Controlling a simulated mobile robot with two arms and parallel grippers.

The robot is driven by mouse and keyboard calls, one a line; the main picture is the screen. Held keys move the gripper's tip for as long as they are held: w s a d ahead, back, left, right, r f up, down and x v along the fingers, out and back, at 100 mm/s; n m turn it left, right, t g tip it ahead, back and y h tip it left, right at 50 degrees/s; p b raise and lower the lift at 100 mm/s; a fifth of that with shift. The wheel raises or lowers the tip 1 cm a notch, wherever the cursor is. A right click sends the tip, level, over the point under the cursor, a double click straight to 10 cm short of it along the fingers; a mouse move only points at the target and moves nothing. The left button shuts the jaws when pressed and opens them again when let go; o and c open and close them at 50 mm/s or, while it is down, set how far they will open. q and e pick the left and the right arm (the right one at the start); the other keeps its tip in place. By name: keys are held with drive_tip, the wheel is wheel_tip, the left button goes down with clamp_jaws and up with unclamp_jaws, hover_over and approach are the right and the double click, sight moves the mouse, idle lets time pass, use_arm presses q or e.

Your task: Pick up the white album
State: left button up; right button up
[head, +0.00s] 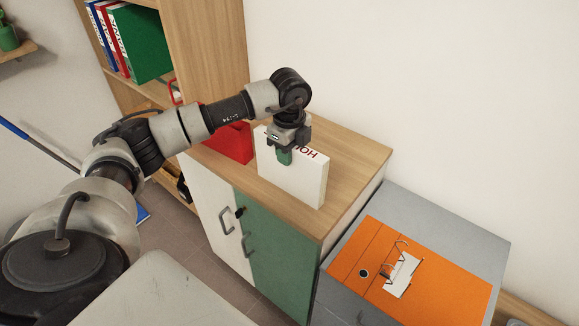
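The white album (298,184) stands upright on the wooden cabinet top, with dark red lettering near its upper edge. My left gripper (287,151) points down at the album's top edge. One green fingertip shows in front of the album's broad face. The other finger is hidden behind the album or the gripper body, so I cannot tell whether the fingers press on it. The album's base appears to rest on the cabinet top. My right gripper is not in view.
A red object (232,143) sits on the cabinet top (350,165) behind my arm, left of the album. An open orange binder (440,280) lies on a grey surface (480,238) at right. A shelf with binders (142,42) stands at back left. The cabinet top right of the album is clear.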

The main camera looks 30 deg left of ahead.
use_arm(q)
clamp_jaws()
drive_tip(key=shift+r, duration=0.15)
